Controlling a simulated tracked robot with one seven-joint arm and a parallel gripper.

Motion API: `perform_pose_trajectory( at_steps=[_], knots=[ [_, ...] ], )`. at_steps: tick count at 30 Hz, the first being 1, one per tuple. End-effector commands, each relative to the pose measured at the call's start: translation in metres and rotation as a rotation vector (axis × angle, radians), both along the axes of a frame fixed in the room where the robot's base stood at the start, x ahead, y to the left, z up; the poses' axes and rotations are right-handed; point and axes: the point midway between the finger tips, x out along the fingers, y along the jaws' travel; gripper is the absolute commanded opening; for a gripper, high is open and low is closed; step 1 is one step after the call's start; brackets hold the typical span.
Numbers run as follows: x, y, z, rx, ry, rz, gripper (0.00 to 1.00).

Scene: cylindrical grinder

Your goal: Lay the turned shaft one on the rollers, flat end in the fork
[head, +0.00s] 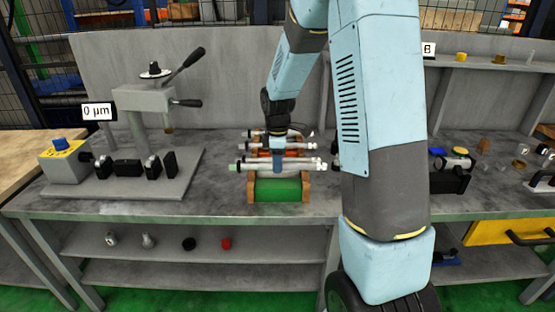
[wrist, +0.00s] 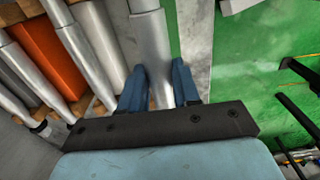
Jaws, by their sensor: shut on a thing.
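Several grey turned shafts lie side by side across a rack (head: 250,197) with wooden ends and a green front. My gripper (head: 279,155) points down at the front of this rack. In the wrist view my gripper's blue fingers (wrist: 160,88) are shut on a stepped grey shaft (wrist: 149,35), with one finger on each side of it. The shaft appears at the front of the rack in the head view (head: 300,163); I cannot tell whether it is still resting there. The measuring stand (head: 143,100) at left has black blocks (head: 127,168) on its base; rollers and fork are too small to tell apart.
A 0 µm display (head: 98,111) and a yellow box with a blue knob (head: 60,145) stand by the measuring stand. Other shafts (wrist: 75,45) lie close beside the held one. Bare bench top lies between stand and rack. Small parts crowd the right side.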

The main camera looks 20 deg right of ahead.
Motion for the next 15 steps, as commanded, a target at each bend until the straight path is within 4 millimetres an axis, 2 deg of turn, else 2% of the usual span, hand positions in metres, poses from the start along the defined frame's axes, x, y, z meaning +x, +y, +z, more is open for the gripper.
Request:
perform_pose_trajectory(
  at_steps=[15],
  knots=[
    [0.001,-0.001,-0.023,0.0,-0.003,-0.002,0.0]
  ],
)
